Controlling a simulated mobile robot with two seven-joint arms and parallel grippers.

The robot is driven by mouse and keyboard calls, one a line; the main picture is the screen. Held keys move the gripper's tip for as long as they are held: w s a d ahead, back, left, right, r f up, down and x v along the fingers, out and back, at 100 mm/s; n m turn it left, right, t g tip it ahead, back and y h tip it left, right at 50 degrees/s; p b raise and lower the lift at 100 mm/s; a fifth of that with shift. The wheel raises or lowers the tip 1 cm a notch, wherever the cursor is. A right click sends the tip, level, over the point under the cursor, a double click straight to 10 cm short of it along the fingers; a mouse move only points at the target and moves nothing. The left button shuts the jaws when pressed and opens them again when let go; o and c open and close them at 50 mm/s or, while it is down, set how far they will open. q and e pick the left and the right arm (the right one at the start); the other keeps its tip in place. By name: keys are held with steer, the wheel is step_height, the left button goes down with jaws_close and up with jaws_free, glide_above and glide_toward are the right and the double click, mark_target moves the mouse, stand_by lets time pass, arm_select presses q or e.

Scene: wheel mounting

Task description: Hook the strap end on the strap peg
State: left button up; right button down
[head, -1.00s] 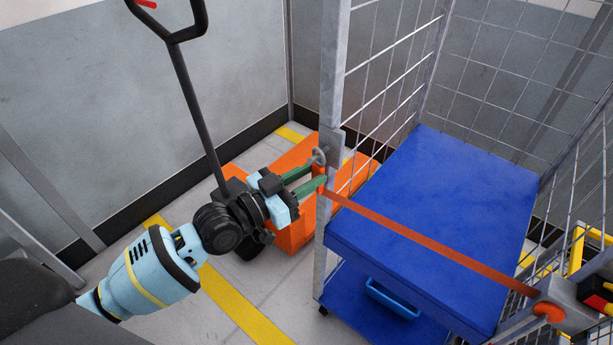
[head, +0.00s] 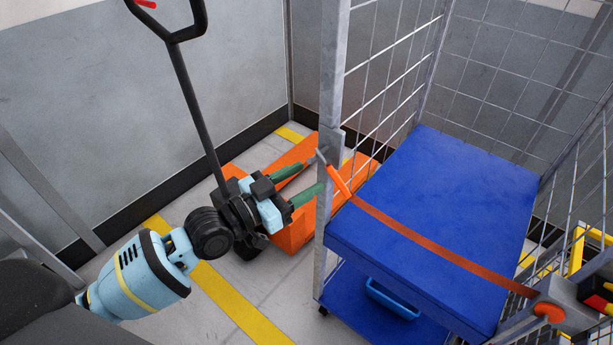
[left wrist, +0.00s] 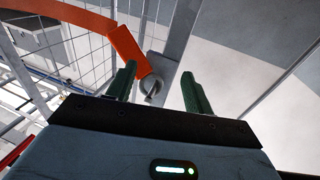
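The orange strap (head: 430,240) runs across the top of the blue load from a grey housing at the right to the left cage post. Its strap end (head: 340,181) is bent up against the post, by the grey strap peg (head: 320,157). In the left wrist view the strap end (left wrist: 128,48) meets the round peg (left wrist: 151,89); whether it is hooked over it I cannot tell. My left gripper (head: 309,182) is open just left of the post, its green fingers apart and empty. In the left wrist view the peg shows between the fingers (left wrist: 160,88). My right gripper is not seen.
The blue load (head: 450,190) sits inside the wire cage (head: 400,80). The grey strap housing (head: 567,305) is at the right. An orange pallet truck (head: 295,235) with a black handle stands behind my left arm. Floor is free at the lower middle.

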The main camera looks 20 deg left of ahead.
arm_select(q)
steer(key=v, duration=0.6)
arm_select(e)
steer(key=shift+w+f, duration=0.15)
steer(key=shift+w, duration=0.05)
arm_select(q)
steer(key=shift+s+a, duration=0.1)
steer(key=shift+s, duration=0.05)
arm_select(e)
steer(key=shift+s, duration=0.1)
arm_select(q)
steer(key=s+f+n+g+y+p, duration=0.1)
steer(key=s+f+g+y+p, duration=0.1)
steer(key=s, duration=0.8)
steer(key=s+f+n+g+y+p, duration=0.2)
steer(key=s+f+p, duration=0.3)
steer(key=s+f, duration=0.4)
steer(key=s+f+n+g+y+p, duration=0.2)
steer(key=s+f+y+p, duration=0.2)
steer(key=s, duration=0.8)
step_height(320, 180, down, 2)
steer(key=shift+s+f+y+p, duration=0.15)
steer(key=shift+s+y+p, duration=0.15)
steer(key=shift+s, duration=0.1)
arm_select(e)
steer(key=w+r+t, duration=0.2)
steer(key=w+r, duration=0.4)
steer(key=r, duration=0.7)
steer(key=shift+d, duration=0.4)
